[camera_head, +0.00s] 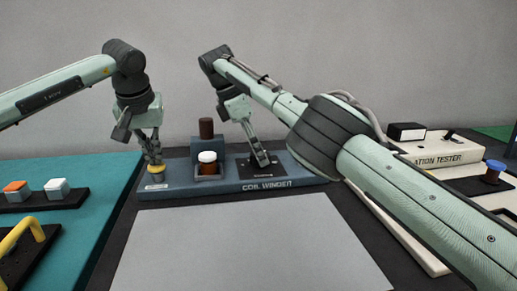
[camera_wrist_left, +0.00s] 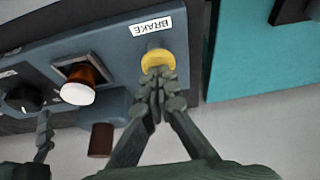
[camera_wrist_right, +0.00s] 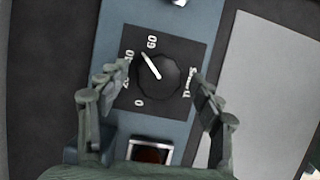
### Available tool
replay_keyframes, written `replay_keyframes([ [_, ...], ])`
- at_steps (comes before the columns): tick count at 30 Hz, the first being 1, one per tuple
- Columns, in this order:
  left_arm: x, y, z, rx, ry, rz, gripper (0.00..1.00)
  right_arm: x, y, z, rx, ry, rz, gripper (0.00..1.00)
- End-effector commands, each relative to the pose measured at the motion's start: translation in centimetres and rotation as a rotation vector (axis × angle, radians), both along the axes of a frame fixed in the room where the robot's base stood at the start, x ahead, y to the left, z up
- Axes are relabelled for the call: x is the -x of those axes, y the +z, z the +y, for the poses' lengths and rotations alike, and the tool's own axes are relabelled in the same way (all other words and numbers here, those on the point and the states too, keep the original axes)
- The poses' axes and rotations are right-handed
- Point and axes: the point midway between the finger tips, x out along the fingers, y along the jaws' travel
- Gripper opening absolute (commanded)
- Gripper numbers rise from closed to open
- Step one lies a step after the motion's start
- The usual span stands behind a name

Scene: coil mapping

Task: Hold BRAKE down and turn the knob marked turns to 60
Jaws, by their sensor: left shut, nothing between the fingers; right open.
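The coil winder (camera_head: 185,188) stands on the table. Its yellow BRAKE button (camera_wrist_left: 158,59) is at its left end in the head view (camera_head: 157,169). My left gripper (camera_wrist_left: 160,78) is shut and empty, its fingertips against the button; how far the button is pressed I cannot tell. The black turns knob (camera_wrist_right: 158,80) has a white pointer aimed between 40 and 60. My right gripper (camera_wrist_right: 155,76) is open, with one finger on each side of the knob; whether they touch it I cannot tell. In the head view the right gripper (camera_head: 260,160) largely hides the knob.
A white-capped brown spool (camera_head: 207,163) sits in a holder between the two grippers, with a dark brown cylinder (camera_head: 206,129) behind it. A grey mat (camera_head: 245,245) lies clear in front. A tester (camera_head: 450,150) stands right; switches (camera_head: 57,188) and a yellow handle (camera_head: 22,232) stand left.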

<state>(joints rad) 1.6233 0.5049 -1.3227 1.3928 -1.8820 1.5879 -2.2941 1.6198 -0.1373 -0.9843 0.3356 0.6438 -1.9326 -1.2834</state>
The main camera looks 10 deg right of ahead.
Motion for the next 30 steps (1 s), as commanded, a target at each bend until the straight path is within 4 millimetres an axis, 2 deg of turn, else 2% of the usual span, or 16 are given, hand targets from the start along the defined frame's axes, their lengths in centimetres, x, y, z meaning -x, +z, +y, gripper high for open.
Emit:
replay_keyframes([
  [8, 0.0, -0.2, 0.0, -0.001, 0.0, 0.003, 0.0, -0.1, 0.0, -0.1, 0.0, 0.014, -0.002, 0.66],
  [14, 0.0, -0.2, 0.0, -0.001, 0.0, 0.004, 0.0, -0.1, 0.1, -0.2, -0.001, 0.104, -0.005, 0.66],
  [20, 0.0, -0.2, 0.0, -0.001, 0.0, 0.004, 0.0, 0.1, 0.0, -0.3, 0.002, 0.284, -0.003, 0.66],
  [27, 0.0, -0.2, 0.0, -0.001, 0.0, 0.004, 0.0, 0.4, 0.1, -0.2, 0.003, 0.571, 0.0, 0.66],
  [30, 0.0, -0.2, 0.0, -0.001, -0.001, 0.004, 0.0, 0.8, 2.0, 0.7, 0.0, 0.561, -0.001, 0.66],
])
